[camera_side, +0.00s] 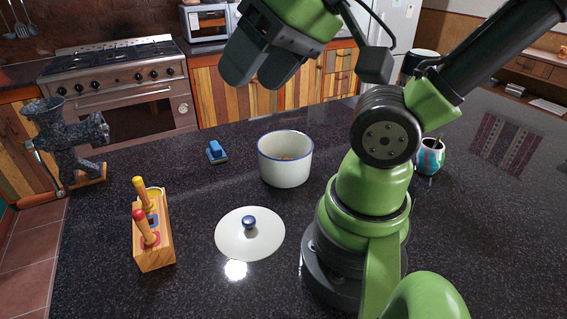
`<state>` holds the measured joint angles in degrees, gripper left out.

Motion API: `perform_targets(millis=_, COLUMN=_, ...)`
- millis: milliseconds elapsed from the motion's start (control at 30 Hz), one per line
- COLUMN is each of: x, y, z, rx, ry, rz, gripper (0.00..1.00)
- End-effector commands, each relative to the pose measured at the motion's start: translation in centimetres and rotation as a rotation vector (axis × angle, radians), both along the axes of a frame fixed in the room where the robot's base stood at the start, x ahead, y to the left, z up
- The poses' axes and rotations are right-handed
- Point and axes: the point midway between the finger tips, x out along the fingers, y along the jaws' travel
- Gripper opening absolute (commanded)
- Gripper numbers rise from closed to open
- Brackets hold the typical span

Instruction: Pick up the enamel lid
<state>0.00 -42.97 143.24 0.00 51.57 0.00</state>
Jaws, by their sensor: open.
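The enamel lid (230,240) is a white disc with a blue knob (249,222). It lies flat, knob up, on the dark speckled counter in front of the white enamel pot (285,168). The pot has a blue rim, stands uncovered and has something brownish inside. My gripper (258,75) is high above the counter, toward the back, well above and apart from the lid and pot. Its dark jaws are open, and I see nothing between them.
A wooden block (155,256) with red and yellow handles stands left of the lid. A small blue object (216,153) lies behind it. A dark grinder (66,140) is at far left. A patterned cup (430,157) and a striped cloth (506,143) are at right.

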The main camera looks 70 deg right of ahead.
Motion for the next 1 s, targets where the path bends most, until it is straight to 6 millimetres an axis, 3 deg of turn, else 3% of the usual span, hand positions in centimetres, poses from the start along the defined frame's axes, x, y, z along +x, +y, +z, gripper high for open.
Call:
perform_targets(millis=667, x=0.6, y=-0.2, z=-0.6, rx=-0.008, ry=0.030, rz=-0.011, gripper=0.58)
perform_targets(millis=833, x=3.0, y=-1.3, z=-3.5, rx=-0.044, ry=0.161, rz=-0.053, gripper=0.58)
perform_targets(millis=1000, x=5.2, y=-2.8, z=-8.4, rx=-0.091, ry=0.328, rz=-0.092, gripper=0.58)
